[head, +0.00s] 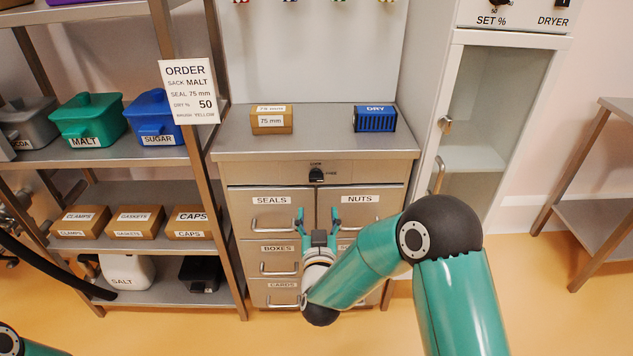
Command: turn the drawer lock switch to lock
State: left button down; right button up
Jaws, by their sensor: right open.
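The drawer lock switch (316,174) is a small black knob on the strip above the drawers, in the middle of the head view. Small labels sit above it and to its right; the right one seems to read FREE, and the upper one is too small to read surely. My right gripper (318,218) is open and empty, its two teal fingers pointing up, below the switch and in front of the SEALS and NUTS drawers. It appears apart from the switch. My left gripper is out of view.
The drawer cabinet (233,140) carries a 75 mm box (271,120) and a blue DRY box (375,119) on top. A shelf rack (205,188) with bins and an order sign (188,91) stands left. A dryer cabinet (448,60) with a glass door stands right.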

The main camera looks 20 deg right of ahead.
aim_at(316, 180)
jog(key=p+x, duration=0.1)
jog(key=x, duration=1.3)
jog(key=shift+f, duration=0.15)
jog(key=shift+c, duration=0.2)
jog(key=c, duration=1.1)
